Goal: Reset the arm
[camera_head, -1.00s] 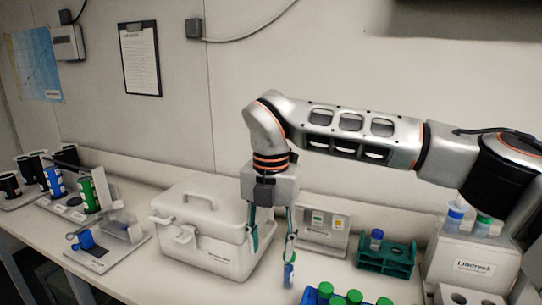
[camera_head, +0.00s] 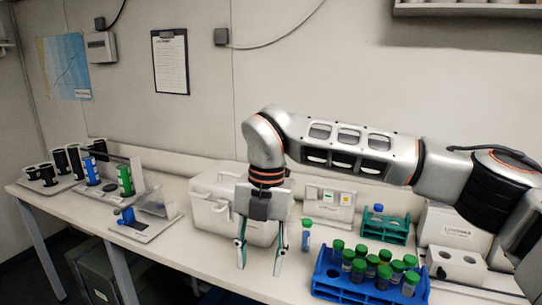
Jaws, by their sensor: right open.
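My right arm comes in from the right, and its gripper (camera_head: 260,262) points down in front of the white lidded box (camera_head: 212,212). The two fingers are spread apart with nothing between them. They hang over the front part of the bench, and I cannot tell how high. My left gripper does not show.
A blue rack (camera_head: 372,290) with several green-capped tubes stands at the front right. Behind it are a green rack (camera_head: 398,232), a small panel device (camera_head: 328,206) and a white block with holes (camera_head: 457,266). Dark and coloured canisters stand at left.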

